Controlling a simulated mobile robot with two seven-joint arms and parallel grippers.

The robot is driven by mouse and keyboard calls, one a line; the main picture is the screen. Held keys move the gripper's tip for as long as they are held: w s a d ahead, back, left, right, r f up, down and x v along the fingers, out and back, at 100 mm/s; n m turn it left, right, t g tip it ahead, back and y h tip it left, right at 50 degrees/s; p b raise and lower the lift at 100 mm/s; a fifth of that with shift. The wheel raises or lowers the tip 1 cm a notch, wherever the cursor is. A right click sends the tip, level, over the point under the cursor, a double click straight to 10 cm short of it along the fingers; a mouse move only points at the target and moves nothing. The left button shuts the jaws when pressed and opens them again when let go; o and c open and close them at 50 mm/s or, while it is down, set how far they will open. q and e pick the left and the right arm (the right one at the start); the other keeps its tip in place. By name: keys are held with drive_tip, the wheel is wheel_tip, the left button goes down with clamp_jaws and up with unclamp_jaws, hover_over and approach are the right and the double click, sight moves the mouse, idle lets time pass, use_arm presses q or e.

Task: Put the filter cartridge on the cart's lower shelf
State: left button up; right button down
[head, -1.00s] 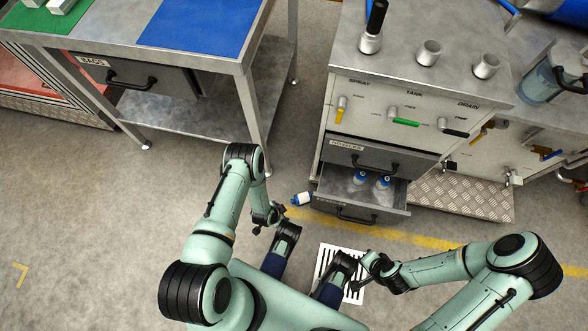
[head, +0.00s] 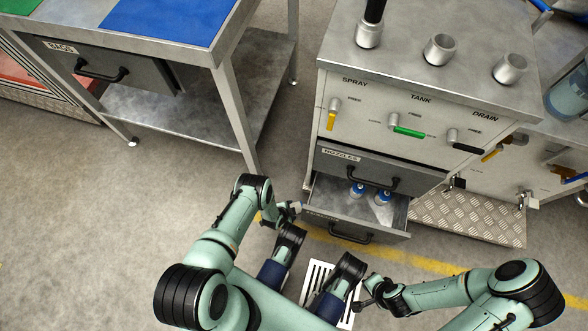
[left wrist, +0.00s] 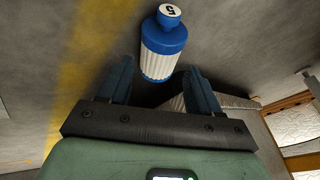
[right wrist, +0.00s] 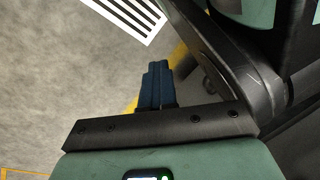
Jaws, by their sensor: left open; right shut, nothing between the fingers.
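A white ribbed filter cartridge with blue ends and a cap marked 5 shows in the left wrist view (left wrist: 163,48). It sits just past and between the fingertips of my open left gripper (left wrist: 160,82). In the head view my left gripper (head: 287,212) is low beside the open drawer and mostly hides that cartridge. My right gripper (right wrist: 158,82) is shut and empty, low over the floor near the striped grate; it also shows in the head view (head: 362,298). The table-like cart's bare lower shelf (head: 180,122) is at the upper left.
The open lower drawer (head: 340,213) of the grey cabinet (head: 395,95) holds two blue-and-white cartridges (head: 383,197). A closed RAGS drawer (head: 100,75) hangs above the shelf's left part. A white striped grate (head: 318,282) lies on the floor. The floor left of my left arm is clear.

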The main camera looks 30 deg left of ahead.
use_arm(q)
drive_tip(key=b+x, duration=0.3)
drive_tip(key=x, duration=0.1)
drive_tip(key=shift+f, duration=0.35)
drive_tip(key=shift+w+f, duration=0.15)
drive_tip(key=shift+w, duration=0.05)
use_arm(e)
drive_tip(key=s+f+g, duration=0.2)
drive_tip(key=s+f, duration=0.1)
drive_tip(key=s, duration=0.3)
drive_tip(key=shift+s+d+f+g, duration=0.3)
drive_tip(key=shift+s+d+f, duration=0.05)
drive_tip(key=shift+d, duration=0.05)
use_arm(q)
drive_tip(key=c, duration=0.7)
